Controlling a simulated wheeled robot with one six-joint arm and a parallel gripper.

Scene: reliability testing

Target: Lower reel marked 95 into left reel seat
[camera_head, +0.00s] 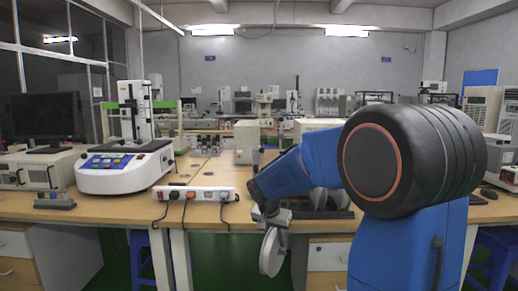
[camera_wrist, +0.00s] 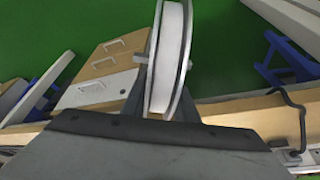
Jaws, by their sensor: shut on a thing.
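A white reel (camera_head: 271,251) with a pale rim hangs upright from my gripper (camera_head: 272,214), in front of the table's front edge and below the tabletop. In the wrist view the reel (camera_wrist: 172,55) stands edge-on between the two dark fingers of my gripper (camera_wrist: 164,95), which is shut on it. No number is readable on it. On the table behind my arm, a dark low rack (camera_head: 335,213) holds other pale discs (camera_head: 319,197) upright. My arm covers part of the rack, and I cannot tell which seats are free.
A white power strip (camera_head: 197,194) with plugs and hanging cords lies at the table's front edge, left of my gripper. A white test machine (camera_head: 124,168) and a monitor (camera_head: 47,119) stand further left. Drawers (camera_head: 327,251) are below the tabletop. Blue stools (camera_wrist: 285,58) show below.

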